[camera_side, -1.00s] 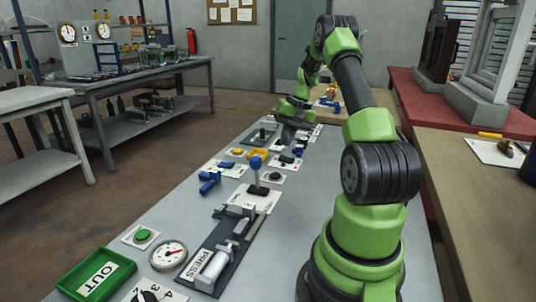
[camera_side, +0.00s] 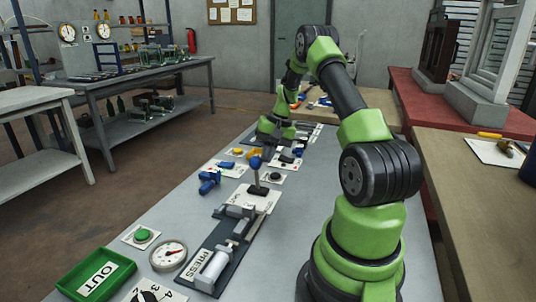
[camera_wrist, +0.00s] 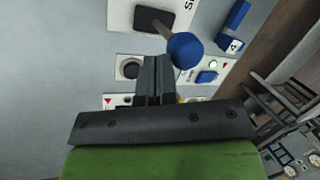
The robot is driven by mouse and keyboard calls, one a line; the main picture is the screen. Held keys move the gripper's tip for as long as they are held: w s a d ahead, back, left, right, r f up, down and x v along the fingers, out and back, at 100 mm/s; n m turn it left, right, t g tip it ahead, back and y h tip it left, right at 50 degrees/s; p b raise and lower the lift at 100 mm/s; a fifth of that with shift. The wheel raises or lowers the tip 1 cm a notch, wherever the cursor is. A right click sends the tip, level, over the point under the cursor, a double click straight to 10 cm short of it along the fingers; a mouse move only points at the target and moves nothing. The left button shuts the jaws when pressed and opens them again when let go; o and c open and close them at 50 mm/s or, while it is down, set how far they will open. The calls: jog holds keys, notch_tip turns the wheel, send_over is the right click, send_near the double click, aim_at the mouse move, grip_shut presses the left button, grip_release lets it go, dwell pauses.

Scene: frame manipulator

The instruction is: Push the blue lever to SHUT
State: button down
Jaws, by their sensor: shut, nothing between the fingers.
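The lever has a blue ball knob (camera_side: 256,162) on a short stem, rising from a black base on a white plate on the bench. In the wrist view the blue knob (camera_wrist: 185,50) is right of and slightly above my fingertips, and its stem leans from the black base (camera_wrist: 153,20). The plate's lettering is only partly readable there. My gripper (camera_wrist: 155,62) is shut and empty, and no contact with the knob is clear. In the side view my gripper (camera_side: 268,143) is behind the lever, low over the bench, with its fingertips hard to make out.
A blue handle (camera_side: 208,182) stands left of the lever. A press fixture (camera_side: 222,250), a gauge (camera_side: 168,255), a green button (camera_side: 142,235) and a green OUT tray (camera_side: 96,277) are nearer. Several small panels crowd the bench around my gripper.

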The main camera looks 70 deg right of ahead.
jog(key=shift+w, duration=0.15)
jog(key=shift+w+f, duration=0.15)
jog(key=shift+w, duration=1.3)
jog(key=shift+w+f, duration=0.1)
jog(key=shift+w, duration=1.3)
jog(key=s+d+r, duration=0.2)
jog(key=s, duration=0.2)
notch_tip(320, 180, up, 9)
jog(key=w+d, duration=0.2)
jog(key=shift+d, duration=0.15)
